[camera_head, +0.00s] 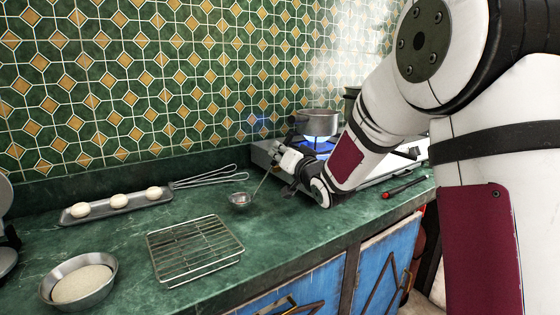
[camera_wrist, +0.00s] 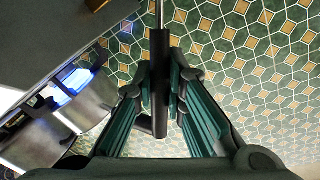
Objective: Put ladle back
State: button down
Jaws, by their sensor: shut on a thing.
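The ladle (camera_head: 241,199) has a small metal bowl and a thin shaft that slopes up to the right in the head view. Its bowl hangs low over the green counter, and I cannot tell whether it touches the surface. My gripper (camera_head: 287,162) is at the upper end of the ladle, in front of the hotplate. In the wrist view my gripper (camera_wrist: 160,88) is shut on the ladle's black handle (camera_wrist: 160,60), with a finger on each side. The metal shaft runs out of the top of that view. In the head view my arm hides part of the hotplate.
A pot (camera_head: 318,122) stands over a lit blue flame on the gas hotplate (camera_head: 262,150). A wire rack (camera_head: 195,250), a tray (camera_head: 125,207) with three dough balls, a wire utensil (camera_head: 212,178) and a metal bowl (camera_head: 112,270) of dough lie left. A red-handled tool (camera_head: 404,187) lies right.

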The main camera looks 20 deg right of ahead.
jog(key=shift+f, duration=0.45)
jog(key=shift+f, duration=0.15)
jog(key=c, duration=1.6)
grip_release()
jog(key=shift+c, duration=0.2)
jog(key=shift+s+d+r, duration=0.1)
jog(key=shift+s+r, duration=0.1)
jog(key=shift+s, duration=0.1)
jog(key=s+d+p, duration=0.1)
jog(key=s, duration=1)
jog(key=shift+s+d, duration=0.2)
jog(key=shift+d, duration=0.2)
